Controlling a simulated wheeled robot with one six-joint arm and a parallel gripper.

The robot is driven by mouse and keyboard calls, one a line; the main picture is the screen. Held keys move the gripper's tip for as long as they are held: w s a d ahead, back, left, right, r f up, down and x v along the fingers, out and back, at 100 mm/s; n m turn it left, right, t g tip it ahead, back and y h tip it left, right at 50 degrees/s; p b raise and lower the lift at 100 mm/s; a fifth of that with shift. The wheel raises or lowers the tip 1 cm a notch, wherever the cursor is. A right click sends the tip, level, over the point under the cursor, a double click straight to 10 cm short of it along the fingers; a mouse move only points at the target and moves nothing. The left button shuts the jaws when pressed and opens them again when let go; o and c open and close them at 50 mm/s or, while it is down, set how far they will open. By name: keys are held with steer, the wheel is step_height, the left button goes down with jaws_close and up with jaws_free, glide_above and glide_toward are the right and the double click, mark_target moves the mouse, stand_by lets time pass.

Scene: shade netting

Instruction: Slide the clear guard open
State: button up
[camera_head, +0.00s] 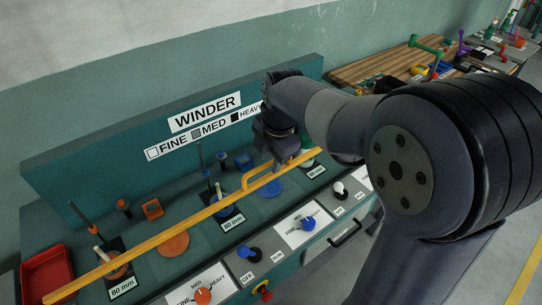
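The clear guard shows as a long yellow edge bar (150,243) running diagonally above the winder bench, with a raised yellow handle (256,174) near its right part. The clear panel itself is hard to make out. My gripper (284,165) points down at the right end of the handle, very close to it or touching it. Its fingers are small and partly hidden by the wrist, so I cannot tell whether they are closed on the handle.
Behind the bar stand posts, orange and blue discs (173,245) and small blocks. A red tray (47,272) sits at the left. The front panel has an orange knob (203,296), blue knobs (308,224) and a white-tipped switch (340,187). A cluttered bench with wooden boards (385,66) stands behind.

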mark_target(270, 205)
steer(key=shift+c, duration=0.3)
jaws_close()
step_height(270, 205, down, 19)
steer(key=b, duration=1.2)
steer(key=shift+r+b, duration=0.1)
steer(key=shift+b, duration=0.25)
steer(key=shift+o, duration=0.3)
jaws_free()
steer(key=shift+r, duration=0.15)
